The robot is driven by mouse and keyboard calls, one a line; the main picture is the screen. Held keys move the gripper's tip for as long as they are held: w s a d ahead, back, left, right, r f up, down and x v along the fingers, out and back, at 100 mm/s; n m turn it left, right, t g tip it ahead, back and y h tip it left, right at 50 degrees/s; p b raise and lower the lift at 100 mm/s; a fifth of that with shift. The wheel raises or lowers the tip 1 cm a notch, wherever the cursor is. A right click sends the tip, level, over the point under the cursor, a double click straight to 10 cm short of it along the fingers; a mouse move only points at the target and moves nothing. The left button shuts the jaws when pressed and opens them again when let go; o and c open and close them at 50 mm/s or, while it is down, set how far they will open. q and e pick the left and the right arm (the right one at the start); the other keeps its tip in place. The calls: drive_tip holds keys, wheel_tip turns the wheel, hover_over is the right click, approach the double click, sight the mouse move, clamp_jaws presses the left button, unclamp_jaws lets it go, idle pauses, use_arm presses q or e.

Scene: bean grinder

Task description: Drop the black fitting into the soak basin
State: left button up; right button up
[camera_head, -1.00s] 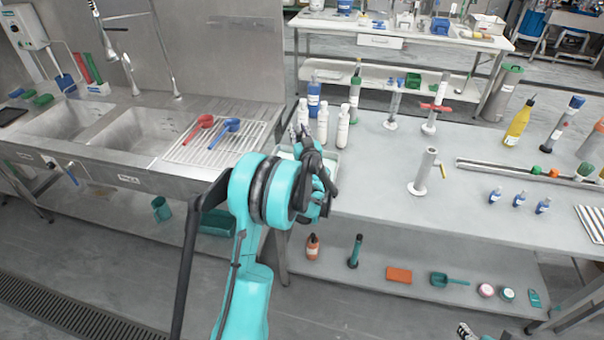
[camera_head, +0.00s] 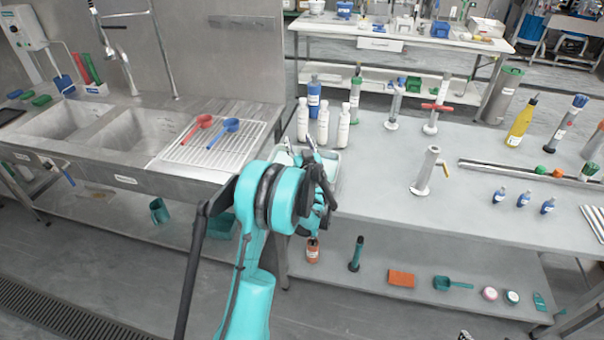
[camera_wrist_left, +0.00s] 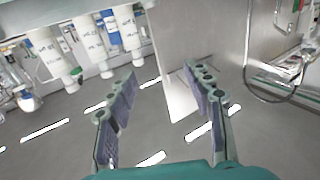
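My left gripper (camera_head: 299,146) is at the front left corner of the grey workbench, over a light tray (camera_head: 334,168) that it partly hides. In the left wrist view the left gripper (camera_wrist_left: 162,88) is open, with nothing between its fingers. I cannot make out a black fitting in either view. Two steel sink basins, left (camera_head: 65,120) and right (camera_head: 140,130), are set in the counter at left and look empty. I cannot tell which vessel is the soak basin. Only a tip of my right gripper (camera_head: 465,336) shows at the bottom edge.
White bottles (camera_head: 343,126) and a blue bottle (camera_head: 314,98) stand just behind the left gripper. A drying rack (camera_head: 190,153) holds a red scoop (camera_head: 204,121) and a blue scoop (camera_head: 231,125). A metal cylinder stand (camera_head: 427,172) is to the right. The bench between is clear.

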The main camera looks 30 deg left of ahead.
use_arm(q)
drive_tip(key=v, duration=1.2)
